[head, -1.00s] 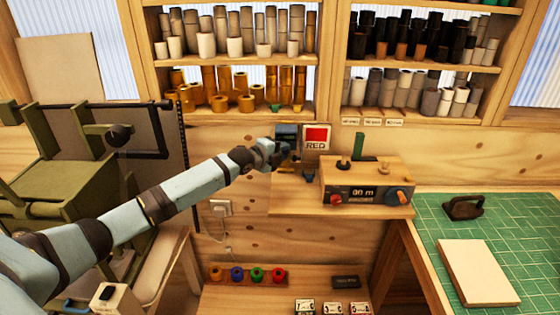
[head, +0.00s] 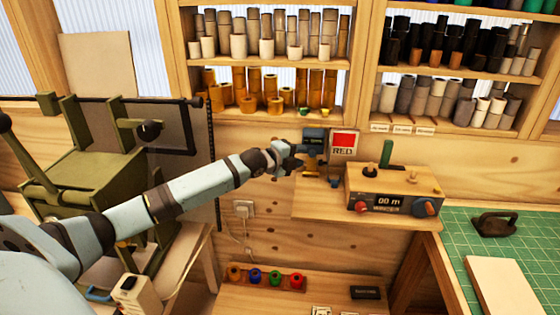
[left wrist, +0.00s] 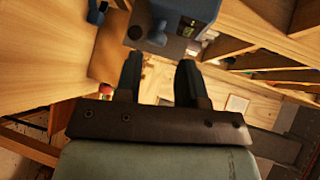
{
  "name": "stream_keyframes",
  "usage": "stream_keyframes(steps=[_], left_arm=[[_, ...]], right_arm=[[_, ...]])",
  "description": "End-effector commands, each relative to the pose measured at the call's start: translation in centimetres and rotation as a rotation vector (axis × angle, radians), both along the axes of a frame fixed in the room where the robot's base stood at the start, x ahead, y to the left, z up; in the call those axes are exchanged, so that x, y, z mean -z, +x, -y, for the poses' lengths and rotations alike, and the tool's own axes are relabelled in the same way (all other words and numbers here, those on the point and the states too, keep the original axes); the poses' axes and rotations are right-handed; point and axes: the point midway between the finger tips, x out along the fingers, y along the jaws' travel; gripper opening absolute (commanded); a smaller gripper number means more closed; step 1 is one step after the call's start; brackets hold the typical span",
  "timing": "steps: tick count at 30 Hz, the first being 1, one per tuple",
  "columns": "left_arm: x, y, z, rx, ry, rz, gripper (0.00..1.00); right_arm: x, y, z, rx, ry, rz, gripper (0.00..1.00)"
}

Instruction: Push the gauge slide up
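The gauge (head: 314,137) is a small dark blue-grey device at the back of the wooden shelf, left of the red sign. In the left wrist view what looks like its blue-grey body (left wrist: 186,14) shows at the top, with a rounded blue part at its left; which part is the slide I cannot tell. My left gripper (head: 300,160) is beside the gauge, at its lower left, hiding some of it. In the left wrist view its two dark fingers (left wrist: 158,72) stand apart with nothing seen held between them. My right gripper is out of view.
A control box (head: 391,192) with a "00 m" display and knobs stands right of the gauge. Shelves of rolls are above; an olive-green machine (head: 95,170) is at left. A green cutting mat (head: 470,250) lies at right.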

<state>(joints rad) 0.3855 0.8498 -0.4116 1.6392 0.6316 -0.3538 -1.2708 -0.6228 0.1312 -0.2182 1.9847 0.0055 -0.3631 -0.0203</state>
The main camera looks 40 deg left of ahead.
Motion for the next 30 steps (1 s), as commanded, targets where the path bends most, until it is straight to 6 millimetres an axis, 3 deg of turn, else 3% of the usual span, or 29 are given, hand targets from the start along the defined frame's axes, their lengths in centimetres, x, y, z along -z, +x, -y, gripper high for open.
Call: stream_keyframes(steps=[6,12,18,30], left_arm=[[-0.8,-5.0,-1.1,0.001,0.005,-0.002,0.36],[-1.7,-7.7,-1.8,0.001,0.003,0.000,0.36],[-2.1,-8.7,-1.9,0.000,0.002,0.001,0.36],[-2.2,-8.8,-2.0,0.000,0.001,0.001,0.36]], right_arm=[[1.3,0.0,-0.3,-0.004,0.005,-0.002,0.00],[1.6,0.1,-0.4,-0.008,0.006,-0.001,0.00],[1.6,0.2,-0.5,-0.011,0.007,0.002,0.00],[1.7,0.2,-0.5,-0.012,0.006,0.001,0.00]])
